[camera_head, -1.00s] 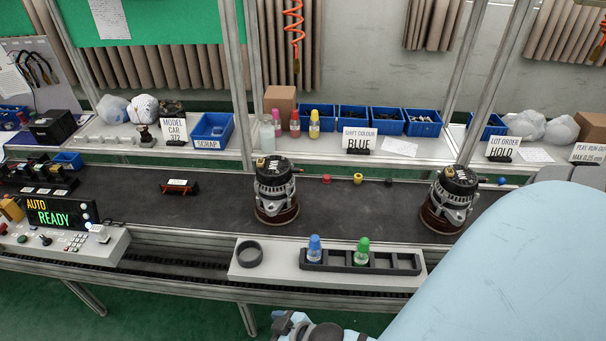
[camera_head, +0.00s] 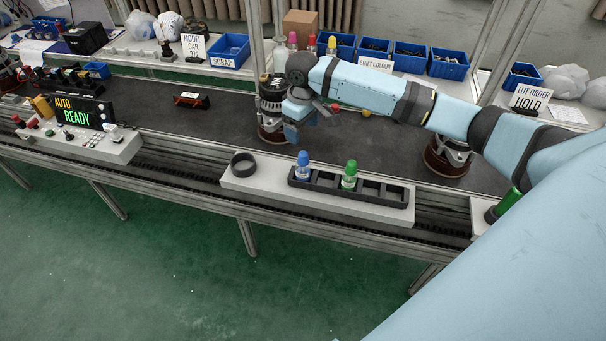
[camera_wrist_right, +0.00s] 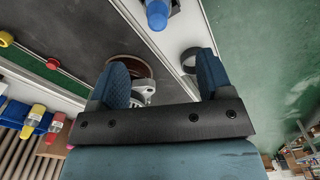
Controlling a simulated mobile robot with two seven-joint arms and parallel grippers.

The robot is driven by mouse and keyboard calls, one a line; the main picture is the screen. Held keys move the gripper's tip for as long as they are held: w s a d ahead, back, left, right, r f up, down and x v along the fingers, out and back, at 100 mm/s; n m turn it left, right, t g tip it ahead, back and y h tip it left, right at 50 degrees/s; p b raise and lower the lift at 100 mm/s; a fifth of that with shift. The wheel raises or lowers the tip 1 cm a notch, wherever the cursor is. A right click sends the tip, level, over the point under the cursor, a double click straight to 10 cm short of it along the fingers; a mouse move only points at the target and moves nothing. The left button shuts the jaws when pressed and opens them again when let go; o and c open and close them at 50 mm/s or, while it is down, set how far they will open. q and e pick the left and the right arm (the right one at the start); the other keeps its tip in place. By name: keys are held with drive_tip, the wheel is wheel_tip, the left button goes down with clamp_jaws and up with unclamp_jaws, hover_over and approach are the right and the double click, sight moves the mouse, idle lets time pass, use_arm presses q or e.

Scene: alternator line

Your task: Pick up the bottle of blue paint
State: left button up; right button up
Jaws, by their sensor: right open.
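The bottle of blue paint (camera_head: 303,169) stands upright in the left slot of the black rack (camera_head: 377,199), with its blue cap up. The blue cap also shows at the top of the right wrist view (camera_wrist_right: 157,14). A green-capped bottle (camera_head: 349,179) stands in the same rack, to its right. My right gripper (camera_head: 292,134) is above the conveyor, behind the blue bottle and apart from it. In the wrist view its two fingers (camera_wrist_right: 160,72) are spread, with no object held between them. My left gripper is not in view.
An alternator (camera_head: 270,117) stands close behind my right gripper and is partly hidden by it. Another alternator (camera_head: 447,158) is under my arm. A dark ring (camera_head: 243,164) lies on the white ledge (camera_head: 262,187) left of the rack. A control panel (camera_head: 88,142) stands farther left.

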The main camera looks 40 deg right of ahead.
sight(303, 161)
drive_tip(key=shift+d, duration=0.35)
wheel_tip(303, 161, down, 8)
drive_tip(key=shift+r, duration=0.15)
drive_tip(key=shift+s+a+f+p, duration=0.1)
drive_tip(key=shift+f+p, duration=0.15)
drive_tip(key=shift+f, duration=1.15)
drive_tip(key=shift+s+a+f+p, duration=0.1)
drive_tip(key=shift+f+p, duration=0.1)
drive_tip(key=shift+f, duration=1.15)
drive_tip(key=shift+c, duration=0.2)
drive_tip(key=shift+w, duration=0.1)
drive_tip(key=c, duration=1.2)
drive_tip(key=shift+r, duration=0.15)
drive_tip(key=shift+c, duration=0.2)
